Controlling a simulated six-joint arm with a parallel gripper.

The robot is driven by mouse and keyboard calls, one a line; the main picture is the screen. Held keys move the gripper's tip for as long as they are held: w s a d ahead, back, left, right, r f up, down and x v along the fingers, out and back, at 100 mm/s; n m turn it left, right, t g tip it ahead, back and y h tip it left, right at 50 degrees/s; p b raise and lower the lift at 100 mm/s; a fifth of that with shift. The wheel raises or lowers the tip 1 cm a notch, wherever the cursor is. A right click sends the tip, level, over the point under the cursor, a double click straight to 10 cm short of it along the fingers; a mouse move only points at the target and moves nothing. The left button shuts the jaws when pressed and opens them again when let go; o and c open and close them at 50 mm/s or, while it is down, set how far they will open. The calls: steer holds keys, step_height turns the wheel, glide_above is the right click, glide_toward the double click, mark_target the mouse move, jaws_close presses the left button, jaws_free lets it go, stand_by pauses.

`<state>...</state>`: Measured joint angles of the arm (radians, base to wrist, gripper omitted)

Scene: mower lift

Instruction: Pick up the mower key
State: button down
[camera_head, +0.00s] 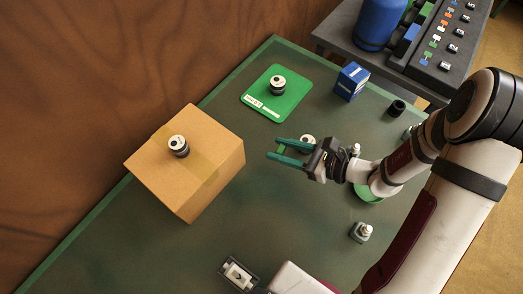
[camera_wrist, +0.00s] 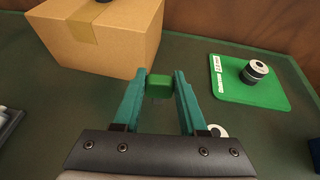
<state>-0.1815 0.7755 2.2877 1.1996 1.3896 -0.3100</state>
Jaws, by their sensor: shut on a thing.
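My gripper (camera_head: 272,147) has two teal fingers and is held above the green table, right of the cardboard box. In the wrist view the fingers are shut on a small green block-like piece (camera_wrist: 158,84), which I take to be the mower key. In the head view a bit of green (camera_head: 282,149) shows between the fingers. The piece appears clear of the table.
A cardboard box (camera_head: 215,175) bears a black-and-white cylinder (camera_head: 179,146). A green mat (camera_head: 262,105) bears a similar one (camera_head: 277,86). Another white-topped piece (camera_head: 308,141) is partly behind my gripper. A blue box (camera_head: 351,81) and a black cylinder (camera_head: 397,108) stand at the back right.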

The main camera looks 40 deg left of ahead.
steer(key=w+d+r, duration=0.2)
steer(key=d+r, duration=0.1)
steer(key=d, duration=0.2)
steer(key=shift+d+r, duration=0.2)
steer(key=shift+r, duration=0.1)
steer(key=shift+w, duration=0.1)
stand_by(0.4)
